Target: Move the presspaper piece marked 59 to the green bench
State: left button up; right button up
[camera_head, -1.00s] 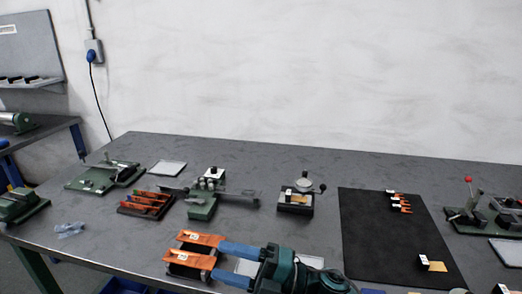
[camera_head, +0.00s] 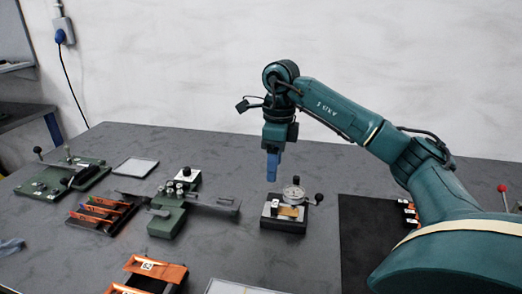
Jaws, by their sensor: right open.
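My right gripper (camera_head: 272,178), with blue fingers, points down and is open above the small black gauge stand (camera_head: 284,224). A tan piece (camera_head: 289,212) lies on that stand beside a white label and a round dial. I cannot read a 59 on any piece. A green fixture with small knobs (camera_head: 163,222) stands left of the gauge stand, and another green fixture with a lever (camera_head: 48,183) stands at the far left. I cannot tell which one is the green bench. My left gripper is not in view.
My right arm covers much of the black mat (camera_head: 352,225). An orange holder with a number label (camera_head: 160,271) stands at the front. A dark rack with orange parts (camera_head: 98,215) and a pale flat plate (camera_head: 135,167) are at left. The grey table (camera_head: 235,150) is clear behind the stands.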

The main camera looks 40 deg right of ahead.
aim_at(277, 203)
jog(key=shift+h, duration=0.3)
jog(key=f, duration=0.4)
jog(key=d+f, duration=0.1)
jog(key=f, duration=0.7)
jog(key=shift+w+d, duration=0.1)
jog(key=shift+d, duration=0.1)
jog(key=shift+c, duration=0.2)
jog(key=c, duration=0.9)
jog(key=o, duration=0.3)
jog(key=c, duration=0.4)
jog(key=shift+w+a+p, duration=0.15)
jog(key=shift+w+a, duration=0.7)
jog(key=shift+w, duration=0.2)
jog(key=shift+w+a+p, duration=0.15)
jog(key=shift+w+a, duration=0.7)
jog(key=shift+w, duration=0.2)
